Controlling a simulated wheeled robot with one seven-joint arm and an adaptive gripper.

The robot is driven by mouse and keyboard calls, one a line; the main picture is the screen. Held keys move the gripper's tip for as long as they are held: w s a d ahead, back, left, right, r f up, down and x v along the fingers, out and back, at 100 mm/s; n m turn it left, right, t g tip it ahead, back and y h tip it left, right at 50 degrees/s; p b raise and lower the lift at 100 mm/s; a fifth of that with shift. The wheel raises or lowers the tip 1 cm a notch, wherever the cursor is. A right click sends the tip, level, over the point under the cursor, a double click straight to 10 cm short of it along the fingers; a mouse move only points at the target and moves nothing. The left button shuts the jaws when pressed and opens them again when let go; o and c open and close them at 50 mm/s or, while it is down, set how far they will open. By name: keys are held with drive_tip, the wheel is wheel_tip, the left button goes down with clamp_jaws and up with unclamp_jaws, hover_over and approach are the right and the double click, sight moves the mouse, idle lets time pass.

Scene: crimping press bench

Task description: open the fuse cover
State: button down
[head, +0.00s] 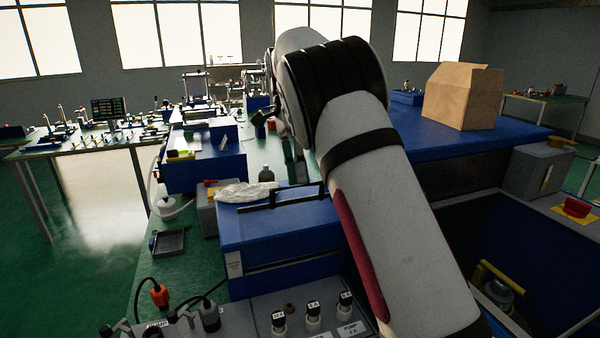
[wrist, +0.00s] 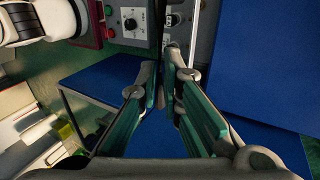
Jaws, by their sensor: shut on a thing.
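In the wrist view my gripper (wrist: 166,88) has its two green-padded fingers closed around a thin dark upright piece (wrist: 160,32). It looks like the edge of the fuse cover, seen nearly edge-on, in front of a grey panel (wrist: 143,39). How far the cover stands open I cannot tell. The panel carries a black dial (wrist: 129,24) and a white switch or socket to the right of the dark edge. In the head view my arm hides much of the bench middle, and the gripper's hold is not clear there.
Nearer is a grey panel with labelled fuses (head: 313,318). A cardboard box (head: 463,96) sits on a blue surface at the right. A small dark tray (head: 168,243) lies on the green bench.

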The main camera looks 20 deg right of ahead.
sight(299, 201)
drive_tip(key=shift+w+a+f, duration=0.1)
drive_tip(key=shift+w+f, duration=0.1)
drive_tip(key=shift+f, duration=0.45)
drive_tip(key=shift+w+a+f, duration=0.1)
drive_tip(key=shift+w+f, duration=0.05)
drive_tip(key=shift+f, duration=0.45)
drive_tip(key=c, duration=1.5)
unclamp_jaws()
drive_tip(key=shift+w+f, duration=0.15)
drive_tip(key=shift+w, duration=0.05)
drive_tip(key=shift+o, duration=0.2)
drive_tip(key=shift+s, duration=0.1)
drive_tip(key=shift+c, duration=0.4)
